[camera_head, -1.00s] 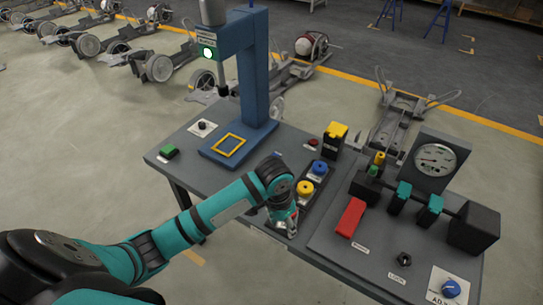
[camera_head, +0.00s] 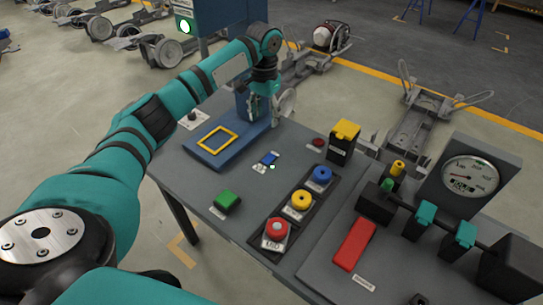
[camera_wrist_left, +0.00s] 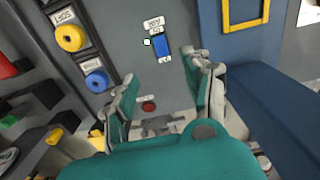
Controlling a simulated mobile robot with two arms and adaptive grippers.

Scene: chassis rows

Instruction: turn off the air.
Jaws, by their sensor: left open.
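A small blue switch (camera_head: 269,157) with white labels lies on the grey bench, right of the blue press. In the left wrist view the blue switch (camera_wrist_left: 161,45) sits between two labels, one seeming to read AIR, with a small lit lamp (camera_wrist_left: 147,42) beside it. My left gripper (camera_head: 263,112) is above the bench by the press column, beyond the switch in the head view. In the left wrist view my left gripper (camera_wrist_left: 160,70) has its fingers apart with nothing between them; the switch lies ahead of the fingertips, apart from them. My right gripper is not in view.
Red (camera_head: 276,231), yellow (camera_head: 301,201) and blue (camera_head: 322,175) buttons stand in a dark strip. A green button (camera_head: 227,201), a dark red button (camera_head: 318,142) and a yellow-topped block (camera_head: 344,139) are nearby. A gauge (camera_head: 469,177) and clamp rig stand right.

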